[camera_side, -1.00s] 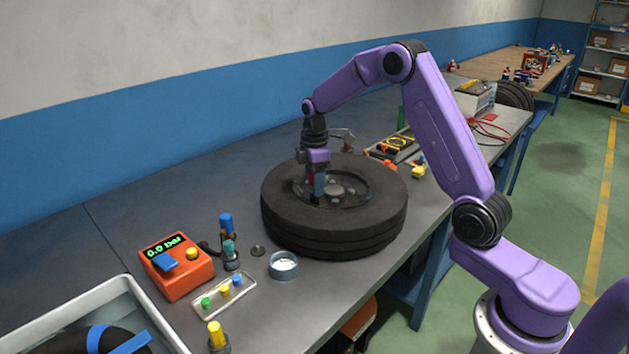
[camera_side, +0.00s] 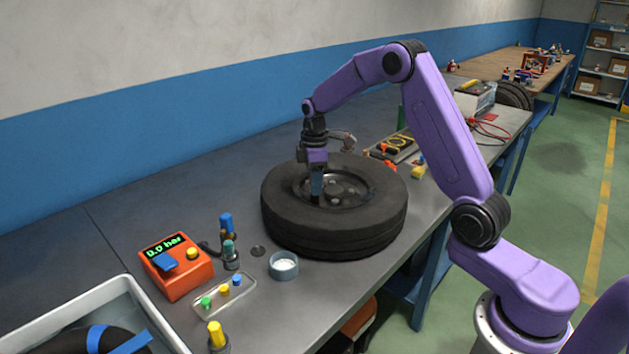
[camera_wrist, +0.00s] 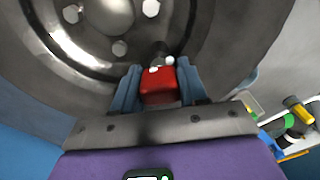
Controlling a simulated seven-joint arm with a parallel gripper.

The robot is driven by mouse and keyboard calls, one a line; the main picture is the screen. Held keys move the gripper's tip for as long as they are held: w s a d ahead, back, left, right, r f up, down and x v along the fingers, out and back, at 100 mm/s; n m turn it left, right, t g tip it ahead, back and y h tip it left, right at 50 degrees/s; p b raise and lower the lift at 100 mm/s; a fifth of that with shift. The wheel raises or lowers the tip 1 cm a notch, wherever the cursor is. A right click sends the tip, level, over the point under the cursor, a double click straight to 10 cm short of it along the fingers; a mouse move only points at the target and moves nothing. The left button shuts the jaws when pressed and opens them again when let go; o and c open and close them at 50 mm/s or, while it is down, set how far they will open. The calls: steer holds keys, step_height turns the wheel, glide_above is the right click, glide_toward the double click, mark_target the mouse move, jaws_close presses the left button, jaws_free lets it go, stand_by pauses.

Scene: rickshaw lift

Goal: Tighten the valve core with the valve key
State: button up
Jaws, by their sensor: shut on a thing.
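The wheel, a black tyre on a dark metal rim (camera_side: 335,232), lies flat on the bench. My gripper (camera_side: 317,194) points down at the near left part of the rim. In the wrist view its blue fingers (camera_wrist: 157,88) are shut on the red handle of the valve key (camera_wrist: 159,88). A dark stem with small bright spots shows just beyond the handle, close to the rim. The valve core is not clearly seen, and I cannot tell how the key sits on it. In the side view the key is hidden behind the fingers.
An orange gauge box (camera_side: 177,265) reads 0.0 bar on the left. Near it are a tray with coloured caps (camera_side: 225,296), a round dish (camera_side: 284,266) and a grey bin (camera_side: 62,306). A tool tray (camera_side: 398,147) lies behind the wheel. Bare bench lies left of the tyre.

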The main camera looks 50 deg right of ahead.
steer(key=m, duration=1)
steer(key=shift+m, duration=0.3)
steer(key=m, duration=0.4)
steer(key=shift+m, duration=0.3)
steer(key=shift+r, duration=0.15)
steer(key=shift+r, duration=2.85)
